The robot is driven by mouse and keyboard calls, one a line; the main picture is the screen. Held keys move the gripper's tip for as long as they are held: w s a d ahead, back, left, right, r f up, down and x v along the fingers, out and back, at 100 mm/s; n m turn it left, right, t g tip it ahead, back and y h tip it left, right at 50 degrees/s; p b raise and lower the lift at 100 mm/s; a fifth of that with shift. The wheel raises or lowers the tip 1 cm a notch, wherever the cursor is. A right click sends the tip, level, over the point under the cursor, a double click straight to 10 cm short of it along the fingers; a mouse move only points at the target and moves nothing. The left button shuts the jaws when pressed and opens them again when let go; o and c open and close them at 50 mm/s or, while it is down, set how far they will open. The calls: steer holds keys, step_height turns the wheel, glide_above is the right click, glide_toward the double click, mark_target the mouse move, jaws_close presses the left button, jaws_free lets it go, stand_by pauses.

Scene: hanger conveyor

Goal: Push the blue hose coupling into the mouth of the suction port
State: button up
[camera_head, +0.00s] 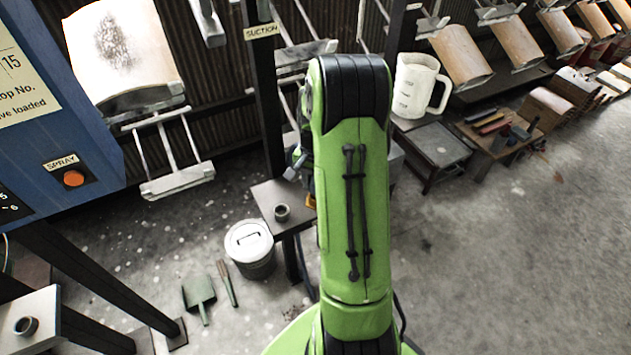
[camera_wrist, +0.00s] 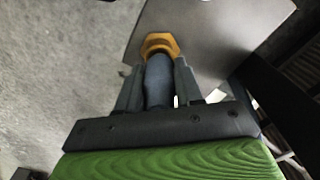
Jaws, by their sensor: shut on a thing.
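My gripper (camera_wrist: 158,68) is shut on the blue hose coupling (camera_wrist: 158,82), which shows as a dark blue-grey body between the two fingers. An orange hexagonal part (camera_wrist: 160,44) is at its far end, over or against a grey plate. In the head view my green arm hides most of the gripper and coupling; only a bit of orange shows at the arm's left edge. A short dark ring-shaped port (camera_head: 282,212) stands on a small grey stand, below the post with the SUCTION sign (camera_head: 262,31). I cannot tell whether the coupling touches anything.
A similar ring (camera_head: 25,326) sits on a grey plate at lower left, near the blue SPRAY cabinet (camera_head: 60,130). A lidded bucket (camera_head: 250,248) and green dustpan (camera_head: 198,292) are on the floor. A white jug (camera_head: 415,88) stands right of my arm. The right floor is clear.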

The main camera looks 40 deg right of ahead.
steer(key=shift+f+b, duration=0.75)
steer(key=shift+f, duration=0.3)
stand_by(0.8)
steer(key=o, duration=0.7)
steer(key=shift+o, duration=0.2)
steer(key=o, duration=0.6)
steer(key=shift+c, duration=0.2)
steer(key=shift+r, duration=0.15)
step_height(320, 180, up, 16)
steer(key=p, duration=0.4)
steer(key=shift+f+p, duration=0.25)
steer(key=shift+p, duration=0.1)
